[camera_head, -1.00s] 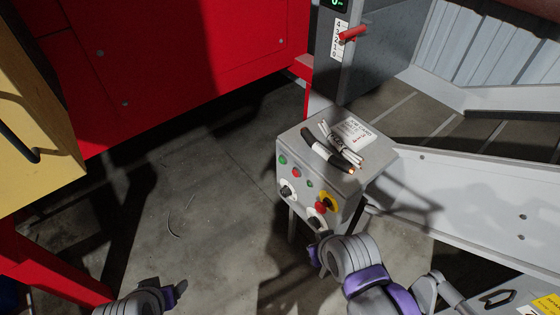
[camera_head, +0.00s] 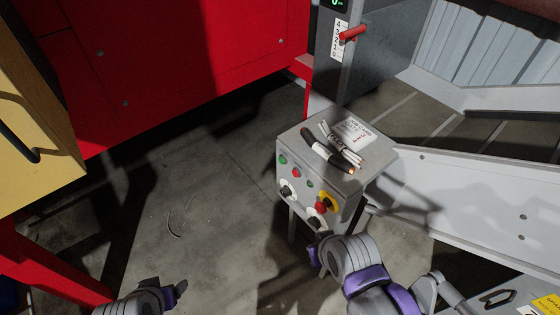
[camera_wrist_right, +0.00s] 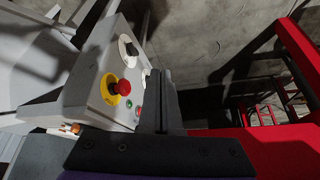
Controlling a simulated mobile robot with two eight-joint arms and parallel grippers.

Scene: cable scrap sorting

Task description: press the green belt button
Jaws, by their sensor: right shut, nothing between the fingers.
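The grey control box (camera_head: 345,190) stands right of centre in the head view. Its front panel has a green button (camera_head: 282,160) at the upper left, with a red button (camera_head: 295,171) beside it and a second small green light or button (camera_head: 309,184) further right. I cannot read which is the belt's. In the wrist view, a green spot (camera_wrist_right: 129,103) shows beside the red mushroom button. My right gripper (camera_head: 316,248) is shut and empty, just below the box's front panel; its dark fingers (camera_wrist_right: 158,100) overlap the panel's edge in the wrist view. My left gripper (camera_head: 170,290) is low at left, its jaws unclear.
A red mushroom button on yellow (camera_head: 327,203) and black knobs (camera_head: 287,191) share the panel. Cable pieces (camera_head: 338,148) and a label card (camera_head: 354,132) lie on top. A red machine (camera_head: 190,60) stands behind, grey conveyor sides (camera_head: 470,200) at right. The floor left of the box is clear.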

